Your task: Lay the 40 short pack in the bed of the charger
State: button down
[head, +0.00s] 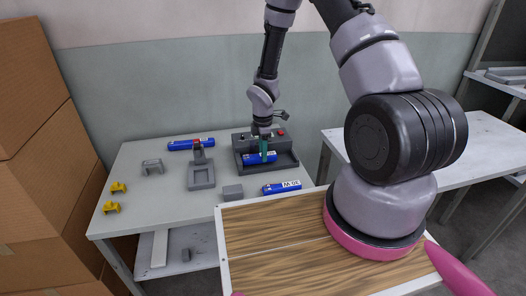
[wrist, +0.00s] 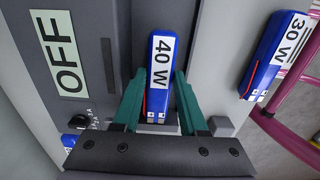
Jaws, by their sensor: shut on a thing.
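The blue 40 W pack (wrist: 160,72) is between the teal fingers of my gripper (wrist: 158,88), which are shut on its sides. In the head view my gripper (head: 264,152) points down at the charger, with the pack (head: 254,157) at the left part of the bed. The charger (head: 242,142) is a dark grey box with a red button and a shallow bed (head: 284,161) in front. Its OFF label (wrist: 57,52) shows in the wrist view. I cannot tell whether the pack touches the bed floor.
A blue 30 W pack (head: 282,188) lies in front of the charger. A longer blue pack (head: 188,144) lies at the back left. A grey cradle (head: 201,174), grey block (head: 233,192), grey bracket (head: 152,166) and yellow clips (head: 112,207) stand on the table (head: 150,220).

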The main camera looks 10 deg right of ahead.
jog(key=shift+f, duration=0.6)
dwell(0.3)
jog(key=shift+c, duration=1.8)
grip_release()
jog(key=shift+r, duration=0.15)
